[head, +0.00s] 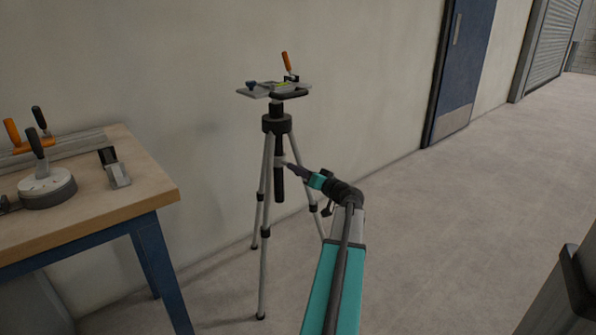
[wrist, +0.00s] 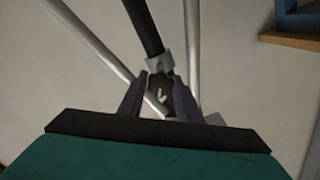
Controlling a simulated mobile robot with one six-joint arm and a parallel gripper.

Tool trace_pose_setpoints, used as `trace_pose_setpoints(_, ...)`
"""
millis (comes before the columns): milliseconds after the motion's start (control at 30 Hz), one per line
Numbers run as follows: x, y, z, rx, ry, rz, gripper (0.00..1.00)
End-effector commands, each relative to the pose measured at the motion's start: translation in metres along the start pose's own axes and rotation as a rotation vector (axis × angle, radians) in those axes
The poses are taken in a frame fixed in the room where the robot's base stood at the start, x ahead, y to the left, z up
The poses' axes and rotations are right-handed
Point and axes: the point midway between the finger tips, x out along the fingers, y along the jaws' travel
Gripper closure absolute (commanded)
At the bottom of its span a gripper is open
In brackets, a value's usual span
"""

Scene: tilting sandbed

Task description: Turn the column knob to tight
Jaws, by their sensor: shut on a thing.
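A grey tripod (head: 264,205) with a black centre column (head: 279,188) stands on the floor near the wall. My gripper (head: 288,168) reaches the column from the right, below the tripod's dark collar (head: 276,124). In the wrist view my gripper (wrist: 158,92) has its two dark fingers on either side of the dark column knob (wrist: 157,86) and is shut on it. A pale mark shows on the knob's face. A light grey clamp piece (wrist: 160,65) sits beside it on the column. In the head view the knob is mostly hidden by the fingers.
A small plate with an orange-handled lever (head: 287,63) tops the tripod. A workbench (head: 150,190) with a round grey base (head: 48,190) and other tools stands at left. The wall is close behind; open floor (head: 470,230) lies to the right.

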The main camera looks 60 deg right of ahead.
Motion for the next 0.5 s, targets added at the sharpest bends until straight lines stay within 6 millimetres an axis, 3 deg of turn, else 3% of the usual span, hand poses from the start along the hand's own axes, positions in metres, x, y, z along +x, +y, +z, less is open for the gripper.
trace_pose_setpoints(500,0.0029,-0.0031,-0.0013,0.491,-0.005,-0.008,0.91)
